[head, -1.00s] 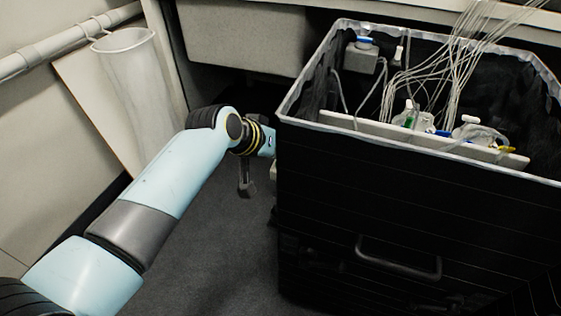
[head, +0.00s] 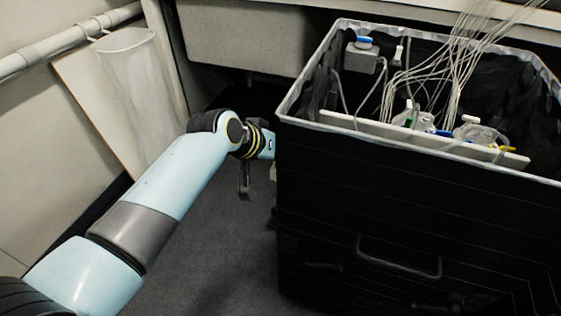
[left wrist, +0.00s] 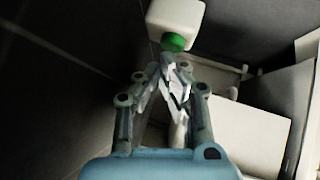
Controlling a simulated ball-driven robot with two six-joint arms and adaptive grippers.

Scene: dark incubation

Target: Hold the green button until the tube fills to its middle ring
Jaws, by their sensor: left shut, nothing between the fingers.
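In the left wrist view, the green button (left wrist: 173,42) sits on the end of a white block (left wrist: 176,16). My left gripper (left wrist: 170,60) is shut and empty, with its fingertips at the button's near edge. I cannot tell whether they touch it or press it in. In the head view the fingers and the button are hidden behind the side of the black box. I cannot make out a tube with rings or any fill level in either view. My right gripper is not in view.
The large black box (head: 400,190) with a pale rim stands right of my left arm. Thin lines, a white rail (head: 430,139) and clear vessels are inside it. A translucent sleeve (head: 135,80) hangs from a pipe at the left. Dark floor shows between.

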